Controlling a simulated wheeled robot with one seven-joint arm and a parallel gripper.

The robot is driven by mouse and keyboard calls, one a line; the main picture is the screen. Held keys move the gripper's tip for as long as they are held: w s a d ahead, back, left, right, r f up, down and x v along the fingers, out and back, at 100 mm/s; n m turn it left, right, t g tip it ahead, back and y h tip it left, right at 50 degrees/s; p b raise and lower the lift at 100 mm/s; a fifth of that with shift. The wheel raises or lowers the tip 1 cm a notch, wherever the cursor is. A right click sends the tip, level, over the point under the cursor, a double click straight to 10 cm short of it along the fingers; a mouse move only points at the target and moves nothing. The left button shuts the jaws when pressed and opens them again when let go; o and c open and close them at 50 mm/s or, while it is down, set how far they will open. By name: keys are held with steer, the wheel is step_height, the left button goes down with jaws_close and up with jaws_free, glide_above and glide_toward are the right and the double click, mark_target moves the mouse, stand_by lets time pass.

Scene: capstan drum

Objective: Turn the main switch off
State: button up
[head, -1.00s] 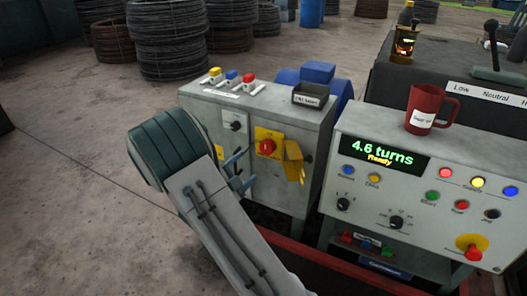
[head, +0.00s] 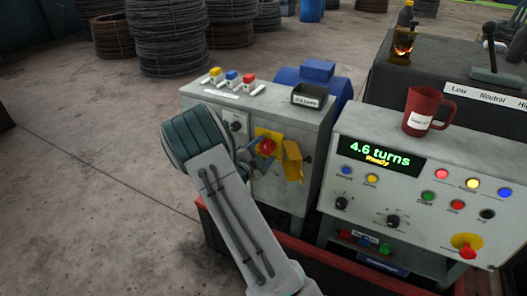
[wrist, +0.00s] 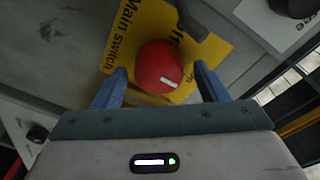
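The main switch is a red round knob (head: 267,146) on a yellow plate (head: 263,135) on the front of the grey cabinet (head: 300,125). In the wrist view the red knob (wrist: 160,67) has a white mark towards its lower right, and the yellow plate (wrist: 150,25) reads "Main switch". My gripper (wrist: 160,88) is open, with one blue finger on each side of the knob's near part. I cannot tell whether the fingers touch it. In the head view my gripper (head: 256,158) is at the knob, partly hidden by my arm.
A black selector (head: 236,126) is on the cabinet's left. The control panel (head: 400,190) with a red mug (head: 425,110) on top stands to the right. Open floor lies left.

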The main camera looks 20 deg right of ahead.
steer(key=c, duration=0.8)
steer(key=shift+f+n+b, duration=0.15)
steer(key=shift+n+b, duration=1.05)
steer(key=shift+n, duration=0.2)
steer(key=n+b, duration=0.1)
steer(key=n, duration=0.1)
steer(key=shift+n+h, duration=0.3)
steer(key=shift+n, duration=0.1)
steer(key=n+t+b, duration=0.1)
steer(key=n, duration=0.5)
steer(key=shift+n, duration=0.4)
steer(key=n+t, duration=0.1)
steer(key=n, duration=0.5)
steer(key=shift+n, duration=0.5)
